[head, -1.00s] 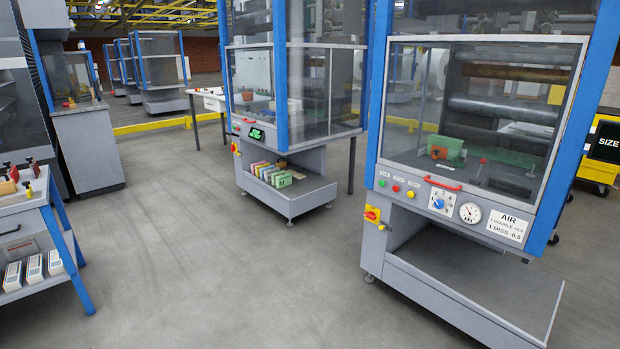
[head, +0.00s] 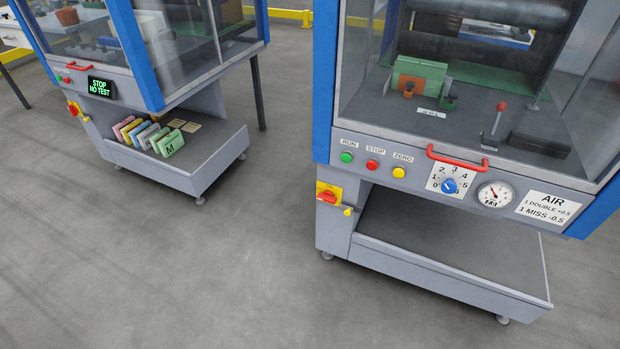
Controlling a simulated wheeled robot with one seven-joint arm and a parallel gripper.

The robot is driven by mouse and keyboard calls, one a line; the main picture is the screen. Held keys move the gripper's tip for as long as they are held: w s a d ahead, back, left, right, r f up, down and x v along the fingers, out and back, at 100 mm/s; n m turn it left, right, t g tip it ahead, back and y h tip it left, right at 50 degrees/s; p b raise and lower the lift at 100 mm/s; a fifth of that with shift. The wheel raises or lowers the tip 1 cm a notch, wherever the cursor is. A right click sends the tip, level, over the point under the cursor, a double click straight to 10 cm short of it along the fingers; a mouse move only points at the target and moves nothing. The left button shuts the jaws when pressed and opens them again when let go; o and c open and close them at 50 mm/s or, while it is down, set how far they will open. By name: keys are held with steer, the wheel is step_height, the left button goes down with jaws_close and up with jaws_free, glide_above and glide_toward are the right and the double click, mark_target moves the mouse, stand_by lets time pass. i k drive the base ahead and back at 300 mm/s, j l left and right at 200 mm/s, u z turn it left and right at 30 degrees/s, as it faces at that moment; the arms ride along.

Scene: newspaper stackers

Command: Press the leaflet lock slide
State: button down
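I cannot tell which part is the leaflet lock slide. Behind the clear front of the right machine (head: 335,133) stands a green block (head: 418,78). A red handle (head: 462,158) is on the front's lower edge, and the front looks shut. My gripper is not in view.
The right machine's panel has green, red and yellow buttons (head: 372,165), a blue dial (head: 449,186), a gauge (head: 494,194) and a red switch (head: 328,197). Its lower shelf (head: 450,250) is empty. The left machine's display (head: 101,88) reads STOP NO TEST; colored blocks (head: 147,135) sit below. Front floor is clear.

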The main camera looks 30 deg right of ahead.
mark_target(347, 211)
steer(key=i, duration=1)
steer(key=z, duration=0.55)
